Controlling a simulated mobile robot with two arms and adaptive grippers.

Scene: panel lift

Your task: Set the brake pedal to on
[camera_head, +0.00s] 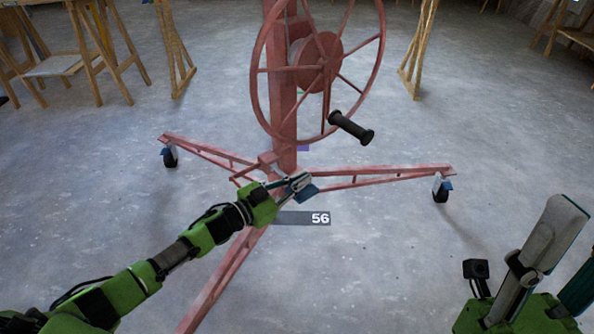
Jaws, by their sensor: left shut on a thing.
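The red panel lift (283,105) stands on its wheeled legs in the middle of the head view. Its left caster (170,157) and right caster (441,190) each have a small blue tab. My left gripper (297,186) is at the foot of the mast, shut on a small blue plate (309,194) at its tips. I cannot tell for sure whether this plate is the brake pedal, and its mounting is hidden. My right gripper (553,270) is close to the camera at lower right, pointing up, fingers apart and empty.
A large red handwheel (378,50) with a black handle (351,127) stands above my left gripper. A dark label (320,218) reading 56 shows below it. Wooden trestles (85,50) stand at the back. The grey floor (380,265) is clear on both sides.

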